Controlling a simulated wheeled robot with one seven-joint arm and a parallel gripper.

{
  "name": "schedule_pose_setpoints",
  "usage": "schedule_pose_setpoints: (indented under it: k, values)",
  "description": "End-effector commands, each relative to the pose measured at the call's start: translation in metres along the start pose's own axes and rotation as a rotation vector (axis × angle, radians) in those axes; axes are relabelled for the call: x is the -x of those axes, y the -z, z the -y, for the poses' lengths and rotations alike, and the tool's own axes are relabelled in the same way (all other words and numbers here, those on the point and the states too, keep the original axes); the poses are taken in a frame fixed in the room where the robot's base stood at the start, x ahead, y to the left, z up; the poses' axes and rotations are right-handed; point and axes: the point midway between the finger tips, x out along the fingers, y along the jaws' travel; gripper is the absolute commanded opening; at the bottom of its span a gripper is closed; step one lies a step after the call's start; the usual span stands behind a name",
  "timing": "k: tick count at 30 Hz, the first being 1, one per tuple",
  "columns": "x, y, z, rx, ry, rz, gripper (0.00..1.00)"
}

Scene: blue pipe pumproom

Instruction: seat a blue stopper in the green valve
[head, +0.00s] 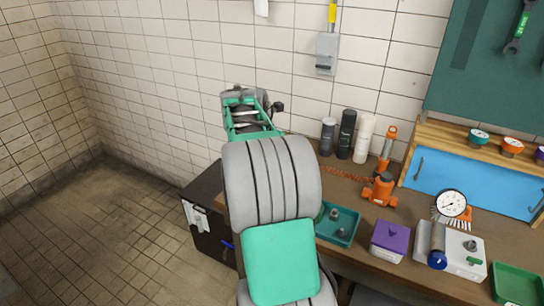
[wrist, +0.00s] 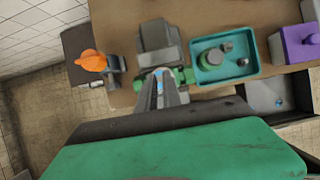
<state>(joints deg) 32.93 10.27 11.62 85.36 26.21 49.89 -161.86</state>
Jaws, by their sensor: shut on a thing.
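My gripper (wrist: 163,92) shows in the wrist view, pointing away over the front edge of the bench. Its fingers are shut on a small bluish piece, apparently the blue stopper (wrist: 168,85), mostly hidden between them. Just beyond the fingertips a green fitting, apparently the green valve (wrist: 185,75), shows on both sides of them, in front of a grey block (wrist: 158,38). I cannot tell whether the stopper touches the valve. In the head view my arm hides the gripper, the stopper and most of the valve area.
A teal tray (wrist: 254,71) with grey fittings and a green round part is right of the gripper; it also shows in the head view (head: 351,240). A purple box (head: 390,237) stands farther right. An open drawer (wrist: 272,88) juts out below the tray. An orange thing (wrist: 92,61) is left.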

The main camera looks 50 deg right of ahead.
Motion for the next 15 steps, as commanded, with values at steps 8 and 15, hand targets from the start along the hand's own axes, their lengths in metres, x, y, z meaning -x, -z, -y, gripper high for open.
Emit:
schedule_pose_setpoints:
  k: [8,15]
  values:
    - [-0.004,0.002,0.000,0.001,0.001,-0.001,0.00]
    - [-0.011,0.005,0.000,0.002,0.000,0.000,0.00]
